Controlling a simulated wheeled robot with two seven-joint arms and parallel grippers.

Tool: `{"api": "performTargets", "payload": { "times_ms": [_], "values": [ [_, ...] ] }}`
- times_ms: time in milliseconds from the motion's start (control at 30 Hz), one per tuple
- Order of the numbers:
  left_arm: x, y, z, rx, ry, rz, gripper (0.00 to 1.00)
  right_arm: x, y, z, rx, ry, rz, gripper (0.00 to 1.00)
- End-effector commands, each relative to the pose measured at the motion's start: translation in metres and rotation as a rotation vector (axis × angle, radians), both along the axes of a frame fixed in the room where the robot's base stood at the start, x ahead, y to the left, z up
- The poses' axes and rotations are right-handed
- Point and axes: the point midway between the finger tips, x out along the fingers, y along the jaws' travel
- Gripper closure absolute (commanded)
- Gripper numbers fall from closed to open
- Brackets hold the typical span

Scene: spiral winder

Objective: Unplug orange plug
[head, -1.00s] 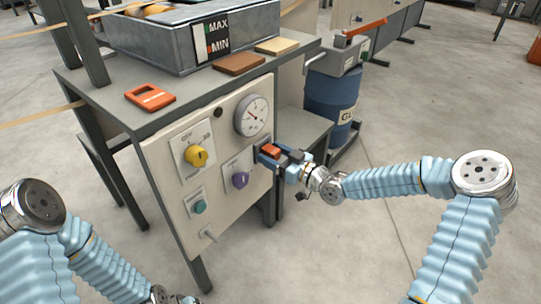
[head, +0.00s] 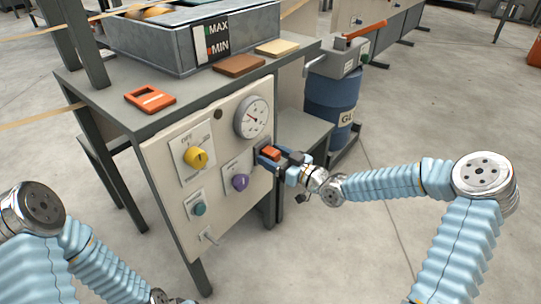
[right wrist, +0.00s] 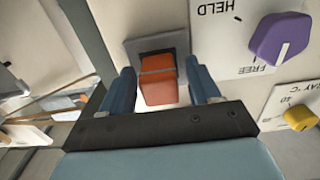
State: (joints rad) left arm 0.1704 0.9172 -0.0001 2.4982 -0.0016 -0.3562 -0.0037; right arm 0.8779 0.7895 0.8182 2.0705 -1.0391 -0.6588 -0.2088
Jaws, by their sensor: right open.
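The orange plug (head: 270,153) sits at the right edge of the light control panel (head: 222,125). In the right wrist view the orange plug (right wrist: 158,80) stands out from a grey socket plate (right wrist: 150,48). My right gripper (head: 276,160) is at the plug; in the wrist view its blue fingers (right wrist: 160,88) are open, one on each side of the plug, with visible gaps. Of my left arm only links show at the lower left; its gripper is not clearly visible.
A purple knob (head: 240,182), yellow knob (head: 196,158), teal knob (head: 200,209), lever (head: 211,239) and dial gauge (head: 253,118) are on the panel. An orange device (head: 150,98) lies on the bench. A blue drum (head: 333,99) stands behind. The floor at right is clear.

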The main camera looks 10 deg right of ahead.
Motion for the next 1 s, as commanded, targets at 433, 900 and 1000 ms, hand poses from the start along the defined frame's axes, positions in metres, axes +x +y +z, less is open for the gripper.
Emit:
{"api": "performTargets", "payload": {
  "times_ms": [433,900,1000],
  "values": [
    [0.0,-0.0001,-0.0037,0.0,0.0,0.0,0.31,0.0001,0.0001,-0.0004,-0.001,-0.001,0.0,0.38],
    [0.0,0.0,-0.0031,0.0,0.0,0.0,0.31,0.0,-0.0002,-0.0001,0.0,0.0,0.0,0.81],
    [0.0,0.0,-0.0031,0.0,0.0,0.0,0.31,0.0,-0.0002,-0.0001,0.0,0.0,0.0,0.96]
  ]
}}
